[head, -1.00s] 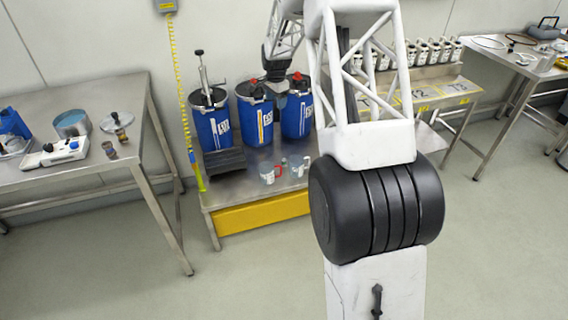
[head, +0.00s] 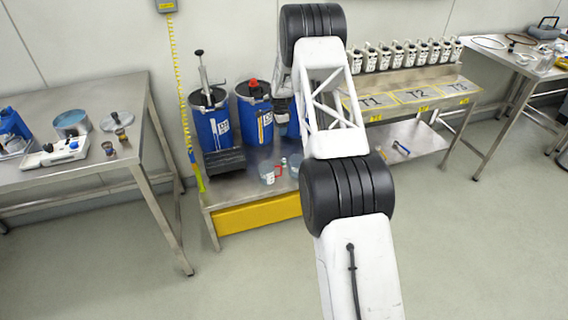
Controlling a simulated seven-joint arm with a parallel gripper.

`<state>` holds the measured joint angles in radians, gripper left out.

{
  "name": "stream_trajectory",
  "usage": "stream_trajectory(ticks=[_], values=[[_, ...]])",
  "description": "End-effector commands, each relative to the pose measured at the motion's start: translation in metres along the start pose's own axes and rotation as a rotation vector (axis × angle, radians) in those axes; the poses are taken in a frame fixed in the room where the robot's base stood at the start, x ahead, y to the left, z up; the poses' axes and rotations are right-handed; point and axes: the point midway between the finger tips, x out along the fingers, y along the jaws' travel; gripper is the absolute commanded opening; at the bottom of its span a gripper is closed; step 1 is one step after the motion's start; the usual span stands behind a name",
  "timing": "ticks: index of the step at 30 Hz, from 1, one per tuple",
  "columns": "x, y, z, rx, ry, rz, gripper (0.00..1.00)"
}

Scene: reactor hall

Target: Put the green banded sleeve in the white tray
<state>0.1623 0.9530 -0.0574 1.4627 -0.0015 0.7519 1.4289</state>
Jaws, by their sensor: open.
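I cannot make out a green banded sleeve in the head view; several small white-and-dark cylindrical pieces (head: 405,55) stand in a row on the back rack, too small to read band colours. I cannot pick out a white tray for certain. A low, long white object (head: 55,153) lies on the left table, with small blue and dark parts on it. My arm crosses the middle of the view. Its far end drops behind the white lattice link, near the blue drums, and my gripper's fingers are hidden there.
Blue drums (head: 215,125) stand on a low steel bench with a yellow front (head: 258,213). A steel table (head: 95,95) is at the left. A bench marked T1, T2, T3 (head: 420,93) is at the right. Another table (head: 510,55) is at far right. The floor in front is clear.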

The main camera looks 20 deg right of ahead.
Motion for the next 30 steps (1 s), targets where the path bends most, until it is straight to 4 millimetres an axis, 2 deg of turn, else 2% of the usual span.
stream_trajectory(ticks=[1,12,18,23,30], values=[[0.015,-0.004,-0.003,0.016,-0.001,0.004,0.65],[0.114,-0.023,-0.02,0.156,-0.002,0.023,0.65],[0.154,-0.028,-0.027,0.214,-0.002,0.029,0.65],[0.169,-0.03,-0.03,0.238,-0.002,0.031,0.65],[0.172,-0.03,-0.03,0.243,-0.002,0.031,0.65]])
